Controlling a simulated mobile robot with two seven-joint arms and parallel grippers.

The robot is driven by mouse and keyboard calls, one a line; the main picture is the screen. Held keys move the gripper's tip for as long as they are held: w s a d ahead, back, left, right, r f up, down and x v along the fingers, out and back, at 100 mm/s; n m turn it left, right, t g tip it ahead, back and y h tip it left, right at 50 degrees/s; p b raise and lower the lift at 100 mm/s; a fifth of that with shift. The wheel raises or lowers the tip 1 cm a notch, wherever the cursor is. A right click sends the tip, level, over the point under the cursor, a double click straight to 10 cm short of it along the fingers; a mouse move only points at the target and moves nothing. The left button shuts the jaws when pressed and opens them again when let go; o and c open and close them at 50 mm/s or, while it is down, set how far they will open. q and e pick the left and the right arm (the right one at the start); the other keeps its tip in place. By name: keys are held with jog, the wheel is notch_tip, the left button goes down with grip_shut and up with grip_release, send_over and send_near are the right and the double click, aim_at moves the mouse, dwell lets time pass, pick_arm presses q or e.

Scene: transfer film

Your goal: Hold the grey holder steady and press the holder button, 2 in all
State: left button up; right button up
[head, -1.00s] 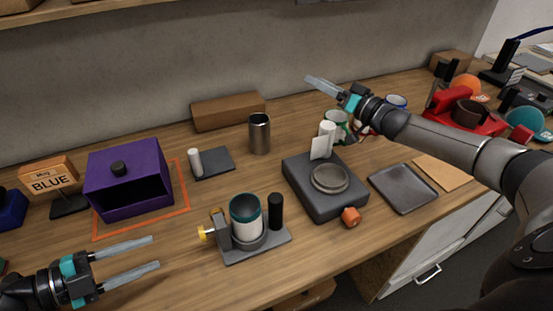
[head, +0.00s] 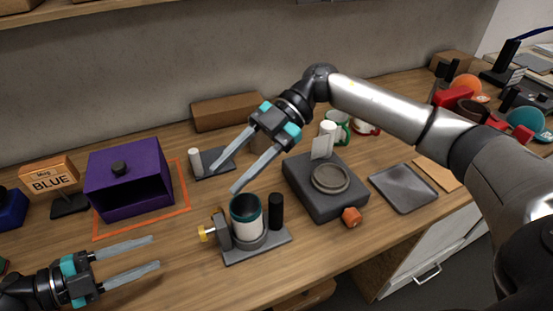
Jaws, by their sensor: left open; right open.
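The grey holder (head: 270,250) stands near the front middle of the table in the head view. It carries a white cup with a teal rim (head: 246,219), a black post (head: 276,211) at its right and a yellow knob (head: 206,233) on its left side. I cannot tell which part is the button. My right gripper (head: 224,179) is open and empty, above and behind the holder, fingers pointing down and left. My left gripper (head: 157,254) is open and empty at the lower left, apart from the holder, fingers pointing right towards it.
A purple box (head: 125,180) stands inside an orange outline at the left, beside a "BLUE" sign (head: 50,182). A dark scale-like block (head: 310,195) and a grey tray (head: 403,188) lie right of the holder. An orange piece (head: 351,217) lies between. A steel cup is mostly hidden behind my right gripper.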

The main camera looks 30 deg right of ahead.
notch_tip(320, 180, down, 4)
jog(key=s+d+r+n+h, duration=0.1)
jog(key=d+n+h, duration=0.1)
jog(key=h, duration=0.3)
jog(key=t+h, duration=0.2)
jog(key=h, duration=0.5)
send_over(276, 209)
jog(key=w+d, duration=0.1)
jog(key=w, duration=0.1)
jog(key=shift+n, duration=0.3)
notch_tip(276, 209, down, 16)
jog(key=shift+s+r, duration=0.15)
grip_shut()
pick_arm(q)
grip_shut()
pick_arm(e)
jog(key=shift+r, duration=0.1)
dwell(0.8)
